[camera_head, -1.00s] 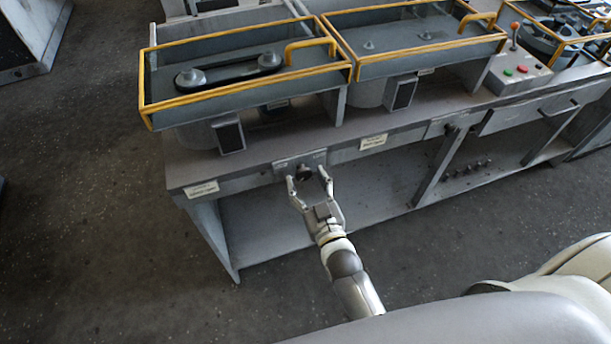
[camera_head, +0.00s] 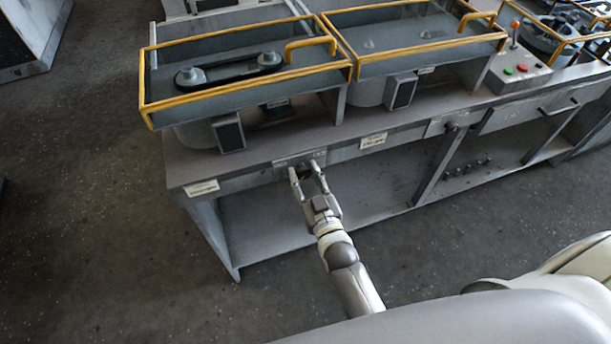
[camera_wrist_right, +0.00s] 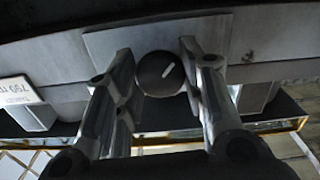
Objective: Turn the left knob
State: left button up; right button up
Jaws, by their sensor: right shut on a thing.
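The left knob (camera_wrist_right: 160,74) is a dark round knob with a pale line across its face, tilted to the upper right in the right wrist view. It sits on a grey plate on the bench's front edge. My right gripper (camera_head: 306,173) is at the knob, with one finger on each side of it, shut on it. In the head view the fingers largely hide the knob. The right wrist view also shows both fingers of this gripper (camera_wrist_right: 160,80) flanking the knob. My left gripper is not in view.
The grey bench (camera_head: 250,163) carries two trays with yellow rails (camera_head: 245,90). A control box (camera_head: 518,70) with red and green buttons and a lever stands farther right. White labels (camera_head: 202,188) are on the bench front. Below is an open shelf; the floor in front is clear.

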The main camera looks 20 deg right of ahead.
jog(key=shift+m, duration=0.3)
jog(key=m+p, duration=0.1)
jog(key=m, duration=0.1)
jog(key=shift+m, duration=0.3)
jog(key=shift+m+p, duration=0.35)
jog(key=shift+m, duration=1.75)
jog(key=o, duration=1)
